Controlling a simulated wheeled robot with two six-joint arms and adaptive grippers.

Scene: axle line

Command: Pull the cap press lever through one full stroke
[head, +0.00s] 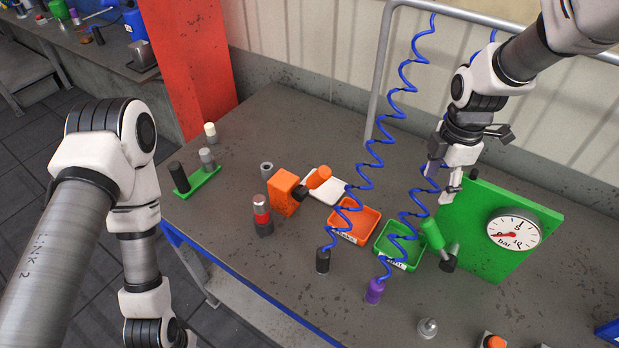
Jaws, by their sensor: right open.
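Two lever-like parts show in the head view, and I cannot tell from labels which is the cap press lever. An orange handle (319,177) with a dark pivot sticks up and right beside an orange block (283,192). A green handle (432,233) on a dark pivot stands tilted in front of a green panel (472,215) with a round bar gauge (514,231). My right gripper (442,184) is open and empty, above the panel's upper left edge, apart from both handles. My left arm comes down at the left, and its gripper is outside the frame.
Orange (370,238) and green (415,252) trays lie mid-table, with blue coiled hoses hanging by them. A red-banded cylinder (262,216) stands near the orange block. A green base (200,181) holds pegs. A grey rail rises behind. The table's left area has free room.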

